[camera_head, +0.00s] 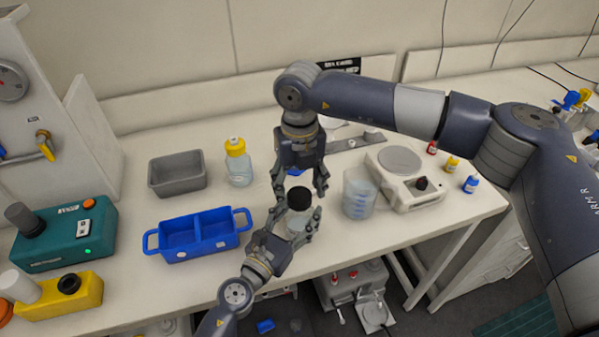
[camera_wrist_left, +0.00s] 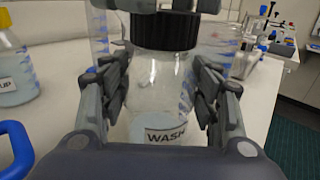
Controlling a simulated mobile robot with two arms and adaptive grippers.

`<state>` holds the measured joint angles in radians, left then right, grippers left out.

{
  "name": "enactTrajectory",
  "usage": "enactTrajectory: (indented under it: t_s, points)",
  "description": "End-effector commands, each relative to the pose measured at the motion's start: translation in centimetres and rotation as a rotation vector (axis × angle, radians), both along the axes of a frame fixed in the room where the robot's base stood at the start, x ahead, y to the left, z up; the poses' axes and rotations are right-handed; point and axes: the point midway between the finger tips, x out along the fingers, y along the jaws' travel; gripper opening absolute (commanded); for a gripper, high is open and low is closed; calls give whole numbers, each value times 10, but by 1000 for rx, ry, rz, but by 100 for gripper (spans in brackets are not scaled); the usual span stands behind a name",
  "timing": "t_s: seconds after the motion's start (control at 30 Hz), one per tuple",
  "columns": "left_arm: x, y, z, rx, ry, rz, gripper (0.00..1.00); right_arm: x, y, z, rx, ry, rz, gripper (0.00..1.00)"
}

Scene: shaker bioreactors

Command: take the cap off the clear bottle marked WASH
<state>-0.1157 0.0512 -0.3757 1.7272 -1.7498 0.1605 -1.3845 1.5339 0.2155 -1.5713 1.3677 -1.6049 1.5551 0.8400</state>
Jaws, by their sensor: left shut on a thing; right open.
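The clear bottle (camera_wrist_left: 160,95) marked WASH stands upright with a black cap (camera_wrist_left: 163,30) on it, and holds some pale liquid low down. In the head view, the bottle (camera_head: 296,224) and its cap (camera_head: 299,197) are at the front middle of the bench. My left gripper (camera_head: 300,215) is shut on the bottle's body below the cap; its fingers flank the bottle in the left wrist view (camera_wrist_left: 160,85). My right gripper (camera_head: 299,186) points down, open, its fingertips by the top of the cap; I cannot tell whether they touch it.
A blue two-part tray (camera_head: 197,252) and grey bin (camera_head: 179,187) are to the left. A yellow-capped bottle (camera_head: 238,170) stands behind. A beaker (camera_head: 358,207) and white balance (camera_head: 425,195) are close on the right. The bench's front edge is near.

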Motion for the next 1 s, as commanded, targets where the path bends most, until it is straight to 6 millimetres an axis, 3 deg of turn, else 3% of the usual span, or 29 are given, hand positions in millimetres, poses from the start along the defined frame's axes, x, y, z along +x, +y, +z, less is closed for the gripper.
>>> enactTrajectory:
  t_s: [0.2,0.47,0.5,0.7,0.87,1.0]
  points:
    - [-1,0,-3,3,5,-1,0,0,0,-18,0,0,0,60]
    - [-1,0,-3,3,5,-1,0,0,0,-20,0,0,1,60]
    - [-1,0,-3,3,5,-1,0,0,0,-20,0,0,1,57]
    - [-1,0,-3,3,5,-1,0,0,0,-20,0,0,1,14]
    - [-1,0,-3,3,5,-1,0,0,0,-20,0,0,13,14]
    - [-1,0,-3,3,5,-1,0,0,0,-20,0,0,130,14]
